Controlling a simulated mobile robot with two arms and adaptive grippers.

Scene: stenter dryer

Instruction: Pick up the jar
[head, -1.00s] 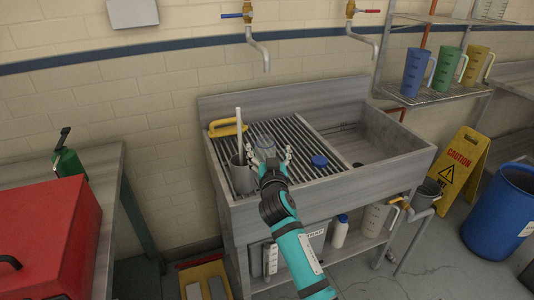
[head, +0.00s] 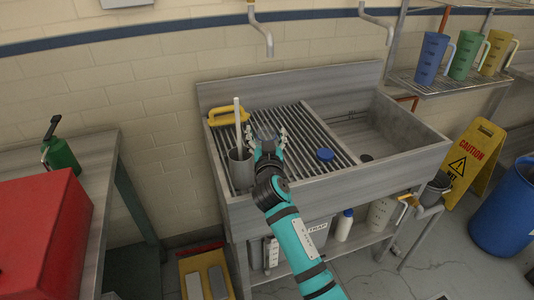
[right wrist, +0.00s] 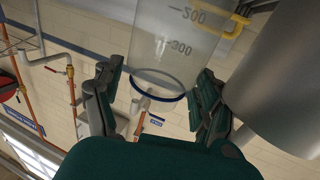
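The jar is clear with grey graduation marks and a blue rim. In the right wrist view the jar (right wrist: 172,55) stands out between the two fingers of my right gripper (right wrist: 158,100). A gap shows between the left finger and the jar; I cannot tell whether the right finger touches it. In the head view the jar (head: 264,132) is faint above the slatted drainboard (head: 305,130), partly hidden by my right gripper (head: 268,150), whose fingers are spread on either side of it. My left gripper is not in view.
A grey cup (head: 241,172) holding a white rod stands close left of my right gripper. A yellow-handled item (head: 228,119) lies behind it. A blue lid (head: 325,154) lies to the right on the slats. The sink basin (head: 385,140) is empty-looking. Wall taps (head: 262,38) hang above.

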